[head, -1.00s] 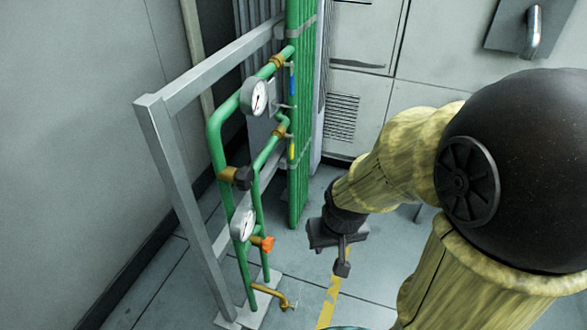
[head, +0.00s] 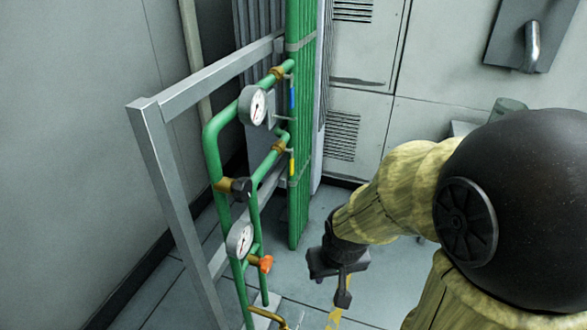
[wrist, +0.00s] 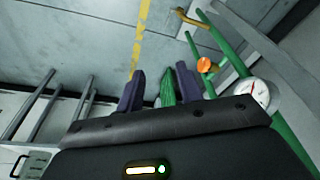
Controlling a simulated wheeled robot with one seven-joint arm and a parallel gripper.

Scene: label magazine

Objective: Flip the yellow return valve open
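The yellow return valve handle (head: 291,163) is a short upright lever at the end of the lower green branch pipe, beside a brass fitting (head: 279,146). A similar blue handle (head: 292,97) sits above it on the upper branch. My gripper (head: 343,296) hangs below and to the right of the yellow handle, apart from it. In the wrist view my gripper's two dark fingers (wrist: 160,90) stand apart, and a green part shows behind the gap. I cannot make out the yellow handle in the wrist view.
A grey metal frame (head: 165,155) carries green pipes with two gauges (head: 240,240), a black knob (head: 241,189) and an orange knob (head: 264,264); the orange knob also shows in the wrist view (wrist: 204,64). Vertical green pipes (head: 299,200) stand behind. Grey cabinets (head: 365,130) line the back.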

